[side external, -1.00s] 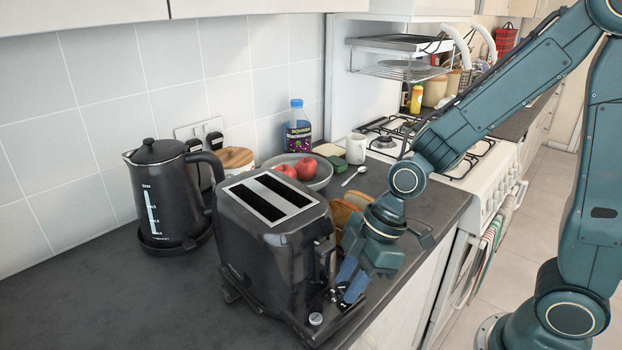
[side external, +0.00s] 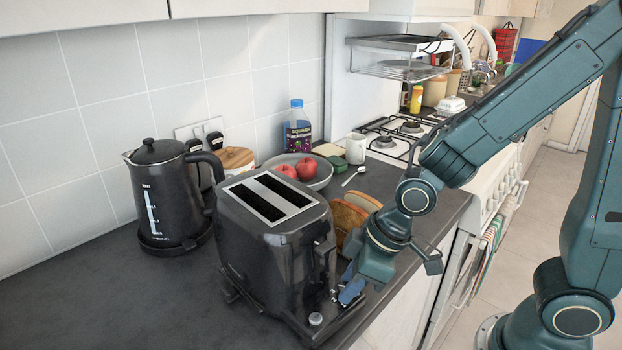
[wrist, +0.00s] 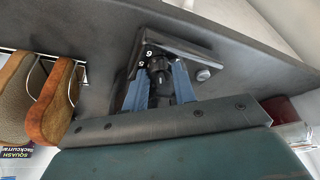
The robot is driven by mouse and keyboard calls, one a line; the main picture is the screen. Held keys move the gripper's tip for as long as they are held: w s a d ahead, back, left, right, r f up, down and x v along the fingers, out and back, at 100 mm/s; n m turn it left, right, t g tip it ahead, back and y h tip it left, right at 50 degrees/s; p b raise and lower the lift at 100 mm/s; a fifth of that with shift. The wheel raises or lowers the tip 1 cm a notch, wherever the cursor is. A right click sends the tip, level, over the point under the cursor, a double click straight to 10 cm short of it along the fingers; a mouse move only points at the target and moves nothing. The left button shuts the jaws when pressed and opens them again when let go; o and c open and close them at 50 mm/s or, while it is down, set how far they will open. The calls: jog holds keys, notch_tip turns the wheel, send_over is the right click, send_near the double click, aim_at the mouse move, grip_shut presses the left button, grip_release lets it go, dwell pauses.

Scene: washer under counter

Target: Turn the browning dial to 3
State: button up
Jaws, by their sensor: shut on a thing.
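The black toaster (side external: 262,250) stands on the dark counter, its two top slots empty. My gripper (side external: 347,293) is low at the toaster's right-hand end in the side view, with its blue fingertips against that end. In the wrist view my gripper (wrist: 157,88) has one blue finger on each side of the dark browning dial (wrist: 158,72), shut on it. Beside the dial the scale marks 6 and 5 show; other marks and the dial's pointer are hidden or too dark to read.
Bread slices (side external: 348,217) stand in a wire rack close beside my wrist. A small silver button (wrist: 203,75) sits by the dial. A kettle (side external: 165,195) and a bowl of apples (side external: 318,180) are farther off. The front counter is clear.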

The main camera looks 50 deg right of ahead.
dwell(0.4)
jog(key=o, duration=1)
jog(key=shift+r, duration=0.15)
jog(key=v, duration=1.3)
jog(key=shift+s+r, duration=0.2)
jog(key=shift+r, duration=0.05)
jog(key=shift+d, duration=0.1)
jog(key=s+d+r+m+t+h, duration=0.1)
jog(key=s+d+r+m+h, duration=0.1)
jog(key=s+d+m, duration=0.4)
jog(key=shift+d+r+t, duration=0.4)
jog(key=shift+d+r, duration=0.15)
jog(key=shift+d, duration=0.7)
